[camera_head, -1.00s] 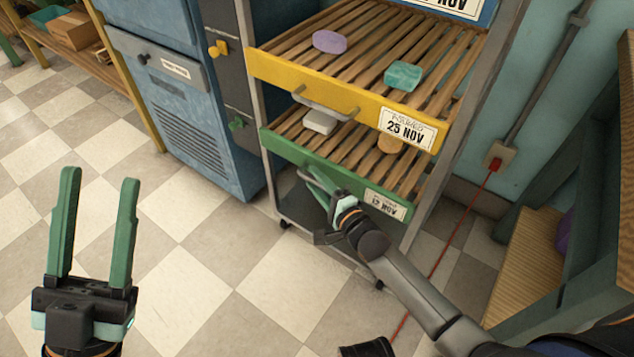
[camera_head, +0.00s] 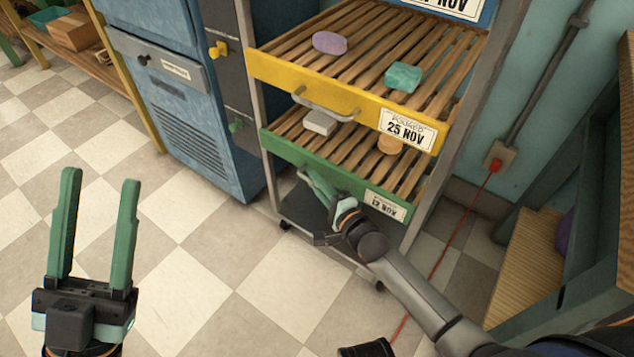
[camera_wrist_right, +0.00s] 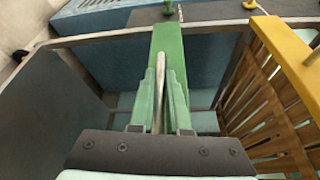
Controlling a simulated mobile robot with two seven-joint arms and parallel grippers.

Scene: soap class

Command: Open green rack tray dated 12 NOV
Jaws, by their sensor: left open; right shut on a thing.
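The green tray (camera_head: 287,147) is the lowest tray in view on the rack, with a slatted wooden bed. Its white date label (camera_head: 385,206) is small and blurred, and appears to read 12 NOV. My right gripper (camera_head: 317,182) is at the front of the green tray, shut on its handle. In the right wrist view the green fingers (camera_wrist_right: 161,105) close around the pale handle bar (camera_wrist_right: 160,72), with the green tray front (camera_wrist_right: 168,42) beyond. The fingers hide part of the handle. My left gripper (camera_head: 98,225) is open and empty over the floor, away from the rack.
A yellow tray (camera_head: 275,72) labelled 25 NOV sits directly above, holding a purple soap (camera_head: 330,42) and a teal soap (camera_head: 403,77). White (camera_head: 319,123) and orange (camera_head: 389,144) soaps lie below it. A blue cabinet (camera_head: 190,110) stands left. Checkered floor in front is clear.

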